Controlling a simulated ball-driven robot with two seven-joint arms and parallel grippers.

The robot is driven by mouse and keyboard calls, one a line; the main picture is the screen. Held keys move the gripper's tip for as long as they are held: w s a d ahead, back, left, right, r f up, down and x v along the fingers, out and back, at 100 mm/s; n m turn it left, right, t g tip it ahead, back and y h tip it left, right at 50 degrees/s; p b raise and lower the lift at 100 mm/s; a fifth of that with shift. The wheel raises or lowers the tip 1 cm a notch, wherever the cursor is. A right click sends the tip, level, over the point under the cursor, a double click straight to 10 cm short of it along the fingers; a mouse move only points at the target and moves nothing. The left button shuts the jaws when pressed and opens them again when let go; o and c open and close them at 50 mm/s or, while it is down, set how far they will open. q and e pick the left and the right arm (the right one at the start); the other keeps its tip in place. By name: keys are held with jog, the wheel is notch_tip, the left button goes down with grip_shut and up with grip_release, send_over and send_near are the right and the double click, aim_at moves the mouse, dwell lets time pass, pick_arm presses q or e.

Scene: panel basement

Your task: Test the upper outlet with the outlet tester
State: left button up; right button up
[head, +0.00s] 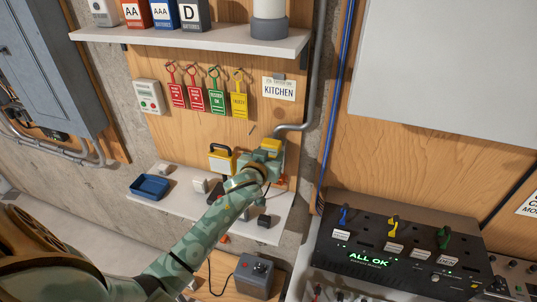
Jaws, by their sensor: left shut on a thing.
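My left gripper (270,157) reaches in from the lower left to the plywood wall panel above the lower shelf. It is shut on a yellow block, which looks like the outlet tester (271,145), beside the lower end of the conduit. The gripper and the block cover that spot, so the outlets are hidden. I cannot tell whether the tester touches the wall or an outlet. My right gripper is out of view.
The lower shelf (176,203) holds a blue tray (150,187), a yellow-and-black lantern-like item (221,160) and small items. Colored tags (216,101) hang above. A black panel (390,255) reading "ALL OK" stands right; a grey box (254,277) sits below.

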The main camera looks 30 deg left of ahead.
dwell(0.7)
pick_arm(q)
jog(key=o, duration=1.2)
jog(key=shift+w, duration=0.1)
